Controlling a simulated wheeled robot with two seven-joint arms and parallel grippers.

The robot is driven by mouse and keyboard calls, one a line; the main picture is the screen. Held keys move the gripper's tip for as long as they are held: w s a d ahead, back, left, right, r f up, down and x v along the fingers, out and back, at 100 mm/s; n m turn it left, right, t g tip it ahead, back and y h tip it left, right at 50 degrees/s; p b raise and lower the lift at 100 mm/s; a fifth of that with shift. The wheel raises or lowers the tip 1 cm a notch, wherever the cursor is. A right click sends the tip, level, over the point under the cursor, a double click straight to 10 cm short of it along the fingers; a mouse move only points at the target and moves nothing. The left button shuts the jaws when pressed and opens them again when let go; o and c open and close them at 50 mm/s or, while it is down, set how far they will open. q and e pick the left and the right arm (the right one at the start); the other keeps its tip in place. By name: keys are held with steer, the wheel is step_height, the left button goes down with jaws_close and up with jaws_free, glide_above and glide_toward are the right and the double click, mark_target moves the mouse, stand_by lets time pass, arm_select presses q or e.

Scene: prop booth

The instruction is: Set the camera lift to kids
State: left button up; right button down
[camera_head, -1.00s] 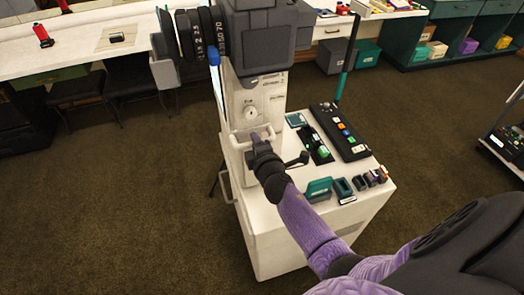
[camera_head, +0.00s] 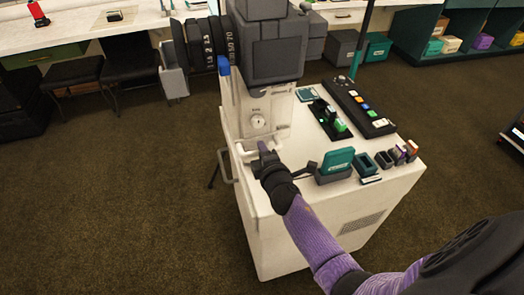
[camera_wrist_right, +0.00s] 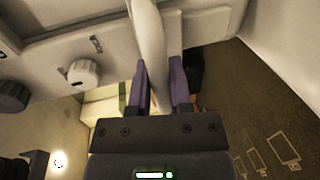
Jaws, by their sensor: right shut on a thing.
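The camera lift is a white column with a dark grey boxy camera (camera_head: 270,50) on top. A round white dial (camera_head: 258,121) is on its face, and the dial also shows in the wrist view (camera_wrist_right: 84,74). A white bar handle (camera_head: 245,149) sticks out below the dial. My right gripper (camera_head: 263,148) is shut on this handle, and in the right wrist view the pale bar (camera_wrist_right: 150,45) runs between its purple fingers (camera_wrist_right: 158,88). Any height marks or kids label are not readable. My left gripper is not in view.
The lift stands on a white cart (camera_head: 300,215). On the cart top are a black button panel (camera_head: 358,106), a teal block (camera_head: 336,163) near my right wrist, and several small blocks.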

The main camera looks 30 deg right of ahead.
steer(key=shift+s+f, duration=0.15)
steer(key=shift+f, duration=0.25)
steer(key=c, duration=0.6)
jaws_free()
steer(key=shift+r, duration=0.1)
steer(key=shift+s+a+r, duration=0.1)
steer(key=shift+s+r, duration=0.05)
steer(key=shift+s, duration=0.1)
steer(key=p+v, duration=0.2)
steer(key=v, duration=0.7)
steer(key=shift+s+a, duration=0.1)
